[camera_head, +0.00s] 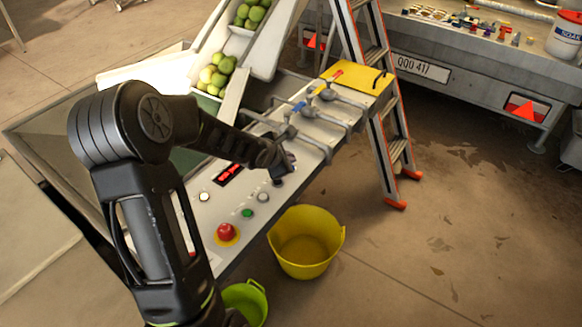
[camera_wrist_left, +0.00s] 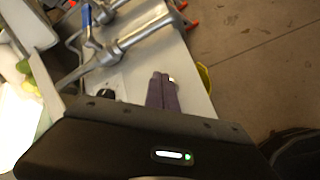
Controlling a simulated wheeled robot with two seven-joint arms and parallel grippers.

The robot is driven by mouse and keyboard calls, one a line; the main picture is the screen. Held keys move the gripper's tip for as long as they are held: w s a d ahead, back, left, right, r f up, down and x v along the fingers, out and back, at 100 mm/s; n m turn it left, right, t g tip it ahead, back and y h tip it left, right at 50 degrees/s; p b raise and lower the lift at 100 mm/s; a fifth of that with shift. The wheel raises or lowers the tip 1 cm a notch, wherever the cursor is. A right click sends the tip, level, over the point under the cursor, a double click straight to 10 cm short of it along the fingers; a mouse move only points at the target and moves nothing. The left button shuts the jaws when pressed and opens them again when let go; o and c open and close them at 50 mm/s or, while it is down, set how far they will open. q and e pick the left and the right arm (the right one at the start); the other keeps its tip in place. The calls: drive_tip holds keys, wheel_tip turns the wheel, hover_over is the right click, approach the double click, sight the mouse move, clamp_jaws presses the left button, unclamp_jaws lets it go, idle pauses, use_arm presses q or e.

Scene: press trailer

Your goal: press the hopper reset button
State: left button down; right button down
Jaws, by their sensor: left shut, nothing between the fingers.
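The control panel (camera_head: 215,213) is a pale sloping plate with a red mushroom button (camera_head: 226,231), a green button (camera_head: 248,213), a grey-white button (camera_head: 263,197), a whitish button (camera_head: 204,196) and a red lit display (camera_head: 229,174). The labels are too small to read, so I cannot tell which is the hopper reset button. My left gripper (camera_head: 284,166) is over the panel's upper part, beyond the grey-white button. Its fingers (camera_wrist_left: 162,92) are together and empty in the left wrist view, beside a black knob (camera_wrist_left: 105,94). Contact with the panel cannot be told. My right gripper is out of view.
Metal valves with handles (camera_head: 327,96) stand beyond the gripper, near a yellow plate (camera_head: 357,77). A yellow bucket (camera_head: 306,243) and a green bucket (camera_head: 245,302) stand beside the panel. A stepladder (camera_head: 386,110) is behind. A chute holds green fruit (camera_head: 216,74). The floor at right is clear.

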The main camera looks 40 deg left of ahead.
use_arm(q)
drive_tip(key=shift+f, duration=0.1)
idle(0.3)
drive_tip(key=shift+f, duration=0.35)
drive_tip(key=shift+f+b, duration=0.3)
drive_tip(key=shift+f, duration=0.05)
idle(0.8)
drive_tip(key=shift+r+p, duration=0.8)
drive_tip(key=shift+p, duration=0.3)
wheel_tip(320, 180, up, 5)
drive_tip(key=p, duration=0.5)
drive_tip(key=shift+p, duration=0.3)
idle(0.4)
